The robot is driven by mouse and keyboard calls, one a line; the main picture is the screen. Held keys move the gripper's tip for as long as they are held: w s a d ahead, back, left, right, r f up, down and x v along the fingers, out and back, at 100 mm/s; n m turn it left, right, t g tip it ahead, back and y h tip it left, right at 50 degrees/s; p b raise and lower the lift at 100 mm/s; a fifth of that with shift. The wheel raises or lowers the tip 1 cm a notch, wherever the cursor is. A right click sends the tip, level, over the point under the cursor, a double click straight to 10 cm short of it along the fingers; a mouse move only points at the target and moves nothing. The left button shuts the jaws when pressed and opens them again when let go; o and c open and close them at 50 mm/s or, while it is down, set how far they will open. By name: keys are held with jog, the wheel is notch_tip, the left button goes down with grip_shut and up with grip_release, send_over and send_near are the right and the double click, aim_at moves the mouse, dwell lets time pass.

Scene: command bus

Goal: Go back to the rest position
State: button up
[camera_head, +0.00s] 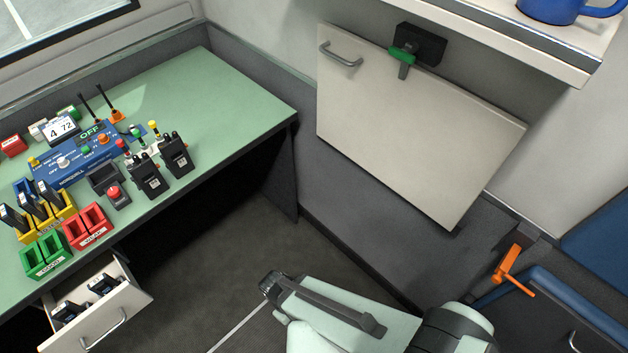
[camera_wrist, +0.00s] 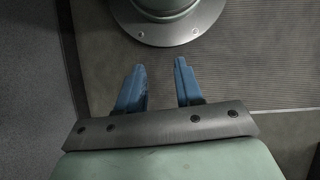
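My gripper (camera_wrist: 159,66) shows in the wrist view with its two blue fingers apart and nothing between them. It is over the grey floor (camera_wrist: 260,60), pointing towards a round metal flange with a pale green column on it, which looks like my own base. Part of my pale green arm shows at the bottom of the head view; the fingers cannot be made out there. No object is held.
A green desk (camera_head: 225,95) at left carries a blue control panel (camera_head: 75,160), radios (camera_head: 148,178) and coloured bins (camera_head: 88,226). A drawer (camera_head: 105,315) below stands open. A tilted white panel (camera_head: 410,120) hangs on the wall. An orange lever (camera_head: 510,268) is at right.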

jog(key=w+d+f+m+g+y, duration=0.1)
jog(key=d+m, duration=0.4)
jog(key=d, duration=0.5)
jog(key=w+d+f+m+g+y, duration=0.1)
jog(key=d+m, duration=0.4)
jog(key=d, duration=0.6)
jog(key=shift+w+f+g+y, duration=0.3)
jog(key=shift+f+g+y, duration=0.2)
jog(key=shift+g+y, duration=0.4)
